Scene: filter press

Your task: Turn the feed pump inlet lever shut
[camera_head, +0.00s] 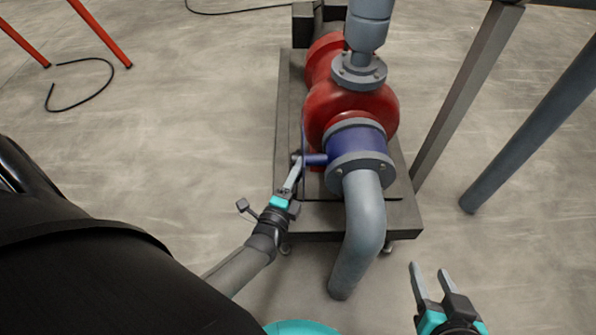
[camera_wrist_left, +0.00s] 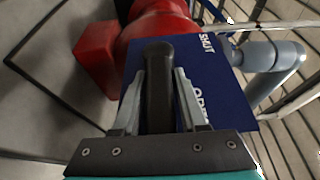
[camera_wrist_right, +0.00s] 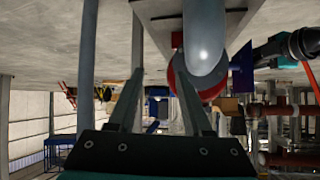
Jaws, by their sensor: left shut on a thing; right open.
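The blue inlet valve (camera_head: 355,145) sits between the red pump (camera_head: 345,105) and the grey bent pipe (camera_head: 365,215). Its short stem (camera_head: 316,159) points left to a thin blue plate, seen nearly edge-on. In the left wrist view the blue plate (camera_wrist_left: 232,95) reads SHUT at the upper right and a partly hidden OPEN lower down. The dark lever handle (camera_wrist_left: 158,85) lies in front of the plate, between the fingers of my left gripper (camera_head: 296,172), which is shut on it. My right gripper (camera_head: 428,270) is open and empty, right of the bent pipe.
The pump stands on a dark base plate (camera_head: 405,215). A grey vertical pipe (camera_head: 368,25) rises from it. A grey post (camera_head: 470,90) and a slanted pipe (camera_head: 530,140) stand at the right. Open floor lies left, with a black cable (camera_head: 80,105) and red legs (camera_head: 100,35).

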